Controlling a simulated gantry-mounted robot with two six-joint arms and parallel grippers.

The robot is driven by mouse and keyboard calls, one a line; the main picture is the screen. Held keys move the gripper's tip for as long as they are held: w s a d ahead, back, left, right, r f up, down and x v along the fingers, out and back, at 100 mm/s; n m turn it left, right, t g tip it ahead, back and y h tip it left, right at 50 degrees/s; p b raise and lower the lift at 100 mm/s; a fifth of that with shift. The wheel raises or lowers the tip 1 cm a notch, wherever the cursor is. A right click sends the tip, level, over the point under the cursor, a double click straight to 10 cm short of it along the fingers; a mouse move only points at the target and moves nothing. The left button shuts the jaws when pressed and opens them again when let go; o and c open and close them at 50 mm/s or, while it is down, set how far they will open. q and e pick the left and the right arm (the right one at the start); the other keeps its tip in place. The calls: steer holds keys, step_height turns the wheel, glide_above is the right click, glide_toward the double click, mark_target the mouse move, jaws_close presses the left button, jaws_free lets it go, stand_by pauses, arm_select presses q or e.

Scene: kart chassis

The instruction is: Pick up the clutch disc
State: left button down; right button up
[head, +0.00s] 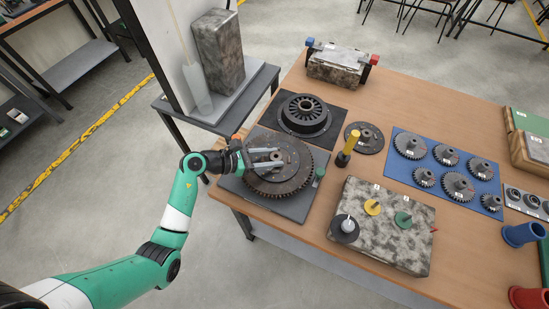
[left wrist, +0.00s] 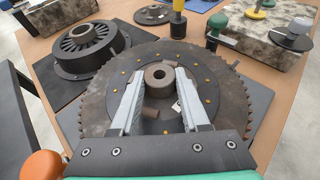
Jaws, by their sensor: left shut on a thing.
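The clutch disc (head: 288,173) appears to be the dark round plate with small yellow rivets and a raised central hub, lying over a toothed ring gear (left wrist: 236,92). In the left wrist view the disc (left wrist: 205,80) fills the middle. My left gripper (head: 279,157) comes in from the left, with its two grey fingers on either side of the hub (left wrist: 159,79), shut on it. I cannot tell whether the disc is raised off the gear. My right gripper is not in view.
A finned black housing (head: 305,114) stands behind on a dark mat. Another hubbed disc (head: 365,138) and a yellow-handled tool (head: 348,148) are to the right. A stone-patterned block with knobs (head: 382,240) is at front right. A blue gear board (head: 447,166) lies farther right.

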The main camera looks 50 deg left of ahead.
mark_target(271, 159)
arm_select(q)
steer(key=shift+r, duration=0.15)
steer(key=shift+r, duration=0.25)
step_height(271, 159, up, 4)
steer(key=p, duration=0.3)
steer(key=shift+s+d+f, duration=0.15)
steer(key=s+d+r+p, duration=0.6)
steer(key=s+d+r, duration=0.2)
steer(key=s, duration=0.2)
steer(key=shift+s+d+r, duration=0.2)
steer(key=shift+d+r, duration=0.1)
steer(key=shift+d, duration=0.05)
steer(key=shift+w, duration=0.1)
